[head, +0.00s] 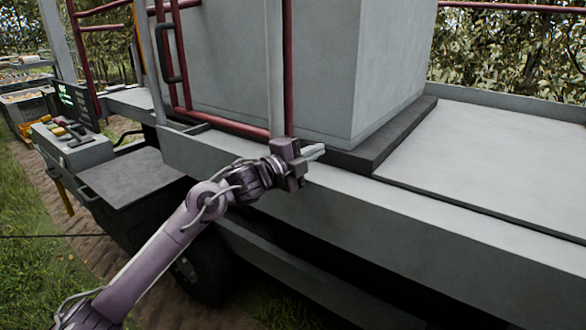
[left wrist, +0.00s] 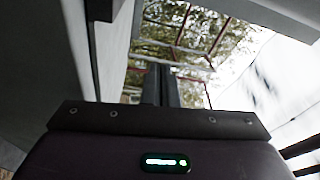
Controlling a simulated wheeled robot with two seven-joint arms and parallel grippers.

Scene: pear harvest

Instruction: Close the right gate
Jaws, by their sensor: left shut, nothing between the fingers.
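A red tubular gate frame (head: 230,126) stands at the platform edge in the head view. Its bottom rail runs along the edge, between a left upright with a dark handle (head: 171,52) and a right red upright (head: 287,65) beside a grey post (head: 274,70). I cannot tell whether it is latched. My left gripper (head: 316,152) is shut and empty, just right of the post's foot, over the platform edge; its hand covers that foot. In the left wrist view the fingers (left wrist: 160,85) are together, with red rails beyond. My right gripper is not in view.
A large grey box (head: 350,60) stands on the platform behind the gate. The platform deck (head: 490,150) at right is clear. More red rails (head: 88,55), a control console (head: 72,143) and crates (head: 22,108) are at left.

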